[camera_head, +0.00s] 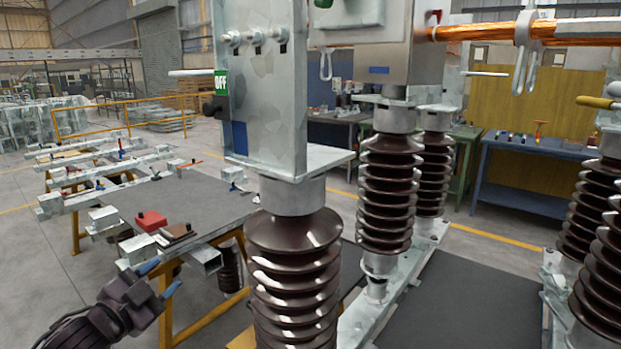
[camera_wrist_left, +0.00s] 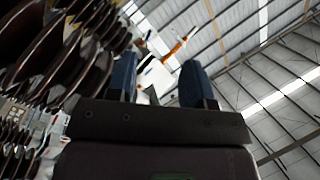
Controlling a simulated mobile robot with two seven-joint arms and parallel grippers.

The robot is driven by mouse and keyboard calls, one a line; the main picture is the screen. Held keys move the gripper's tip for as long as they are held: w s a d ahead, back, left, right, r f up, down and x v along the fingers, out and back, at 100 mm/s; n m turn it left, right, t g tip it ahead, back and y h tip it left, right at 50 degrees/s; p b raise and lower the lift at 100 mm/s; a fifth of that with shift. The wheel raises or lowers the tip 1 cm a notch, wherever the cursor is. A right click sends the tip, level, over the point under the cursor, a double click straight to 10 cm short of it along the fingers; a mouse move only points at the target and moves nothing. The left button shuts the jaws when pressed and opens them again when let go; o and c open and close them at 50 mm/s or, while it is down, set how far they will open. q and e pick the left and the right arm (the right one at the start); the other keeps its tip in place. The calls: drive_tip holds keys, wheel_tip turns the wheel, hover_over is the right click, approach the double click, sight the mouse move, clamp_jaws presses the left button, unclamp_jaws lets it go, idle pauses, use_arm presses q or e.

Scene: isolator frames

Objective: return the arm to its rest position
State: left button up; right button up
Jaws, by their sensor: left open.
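My left gripper (camera_head: 160,279) comes in at the lower left of the head view, dark with two blue fingertips spread apart. It is open with nothing between the fingers, in front of the near end of the work table (camera_head: 185,205). In the left wrist view the gripper (camera_wrist_left: 158,82) points up toward the roof, with a gap between its blue fingers. Brown ribbed insulators (camera_wrist_left: 70,50) fill the left side of that view. My right gripper is not in view.
A large brown insulator (camera_head: 295,262) under a grey metal housing (camera_head: 262,90) stands to the right of my left gripper. More insulators (camera_head: 387,190) stand behind it. The table carries metal bars and a red block (camera_head: 150,221). Open floor (camera_head: 40,270) lies at the left.

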use_arm(q)
drive_tip(key=s+a+f+n+g+y, duration=0.1)
drive_tip(key=s+f+n+y, duration=0.2)
drive_tip(key=f, duration=0.6)
drive_tip(key=s+f+n+g+y, duration=0.1)
drive_tip(key=s+f+n, duration=0.35)
drive_tip(key=f, duration=0.45)
drive_tip(key=s+f+n+g+y, duration=0.2)
drive_tip(key=s+f+n+g, duration=0.1)
drive_tip(key=s+f, duration=1)
drive_tip(key=s+n, duration=0.1)
drive_tip(key=s, duration=0.2)
drive_tip(key=shift+s+d+f, duration=0.3)
drive_tip(key=shift+s+d, duration=0.05)
drive_tip(key=shift+d, duration=0.05)
